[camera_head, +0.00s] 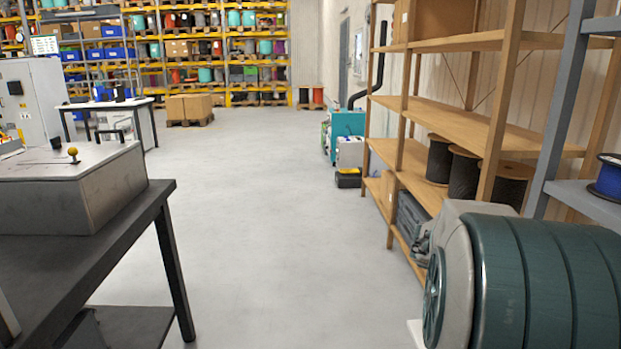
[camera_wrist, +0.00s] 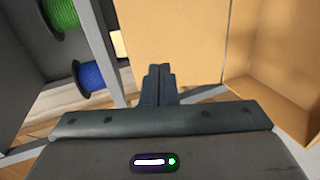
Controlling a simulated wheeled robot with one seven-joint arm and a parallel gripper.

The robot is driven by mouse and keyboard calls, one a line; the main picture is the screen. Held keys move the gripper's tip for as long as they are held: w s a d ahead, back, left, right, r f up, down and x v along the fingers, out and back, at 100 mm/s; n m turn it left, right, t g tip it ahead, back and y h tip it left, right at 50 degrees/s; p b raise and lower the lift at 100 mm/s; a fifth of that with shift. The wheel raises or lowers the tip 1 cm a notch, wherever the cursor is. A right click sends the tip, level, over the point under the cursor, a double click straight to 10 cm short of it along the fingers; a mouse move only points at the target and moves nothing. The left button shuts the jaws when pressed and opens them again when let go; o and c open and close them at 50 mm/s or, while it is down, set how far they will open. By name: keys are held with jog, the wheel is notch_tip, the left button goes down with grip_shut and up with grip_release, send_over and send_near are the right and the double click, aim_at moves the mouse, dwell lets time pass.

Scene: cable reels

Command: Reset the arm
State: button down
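In the wrist view my gripper (camera_wrist: 158,72) shows at the centre, its two dark fingers close together with no gap or held object visible between them. It points toward a tan panel (camera_wrist: 185,38) and the open brown box-like space (camera_wrist: 275,75) on the right. I cannot tell how far the fingertips are from the panel. My gripper does not show in the head view. A large dark teal ribbed body (camera_head: 545,285) with a grey end fills the lower right there; I cannot tell whether it is part of me.
In the wrist view, a green reel (camera_wrist: 62,14) and a blue reel (camera_wrist: 85,75) sit left of a grey post (camera_wrist: 97,50). In the head view, wooden shelving (camera_head: 480,110) stands right and a dark table (camera_head: 95,245) left. The grey floor (camera_head: 265,200) between is clear.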

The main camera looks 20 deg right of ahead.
jog(key=a+r+n+t+y+p, duration=0.1)
jog(key=a+r+t+y+p, duration=0.1)
jog(key=a+r+y+p, duration=0.2)
jog(key=s+a+r+n+t+y+p, duration=0.1)
jog(key=a+r+y+p, duration=0.4)
jog(key=a+p, duration=0.6)
jog(key=s+a+r+n+t+y+p, duration=0.1)
jog(key=a+r+t+y+p, duration=0.2)
jog(key=a, duration=2)
notch_tip(320, 180, up, 2)
jog(key=y+p, duration=0.1)
jog(key=p, duration=0.4)
jog(key=shift+y, duration=0.4)
jog(key=shift+d+r, duration=0.1)
